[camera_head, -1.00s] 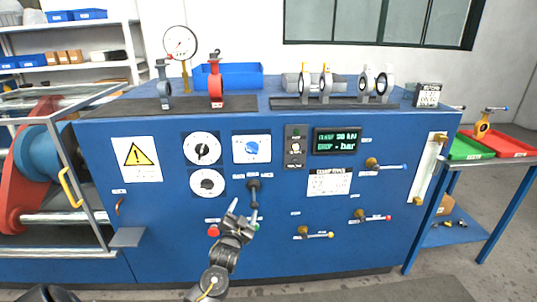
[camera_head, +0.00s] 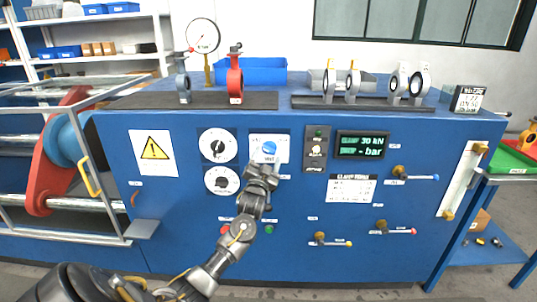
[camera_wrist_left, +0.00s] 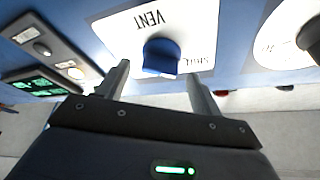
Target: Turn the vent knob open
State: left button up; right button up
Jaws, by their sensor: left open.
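The vent knob (camera_head: 269,148) is a blue knob on a white plate on the front of the blue cabinet. In the left wrist view the knob (camera_wrist_left: 161,57) sits under the upside-down word VENT, with a second label, hard to read, beside it. My left gripper (camera_head: 265,168) is just below the knob in the head view. In the wrist view its two fingers (camera_wrist_left: 157,80) are open, one on each side of the knob's line, with the knob ahead between them. I cannot tell whether a finger touches it. My right gripper is not in view.
Two round dials (camera_head: 218,146) are left of the vent plate. A switch panel (camera_head: 315,150) and a green display (camera_head: 362,145) are to the right. Brass-ended levers (camera_head: 399,173) stick out further right. A roller frame (camera_head: 62,160) stands at the left.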

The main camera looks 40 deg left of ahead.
pick_arm(q)
jog(key=shift+x, duration=0.9)
jog(key=shift+w+a, duration=0.15)
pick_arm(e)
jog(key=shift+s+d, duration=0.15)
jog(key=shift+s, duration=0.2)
pick_arm(q)
jog(key=c, duration=1)
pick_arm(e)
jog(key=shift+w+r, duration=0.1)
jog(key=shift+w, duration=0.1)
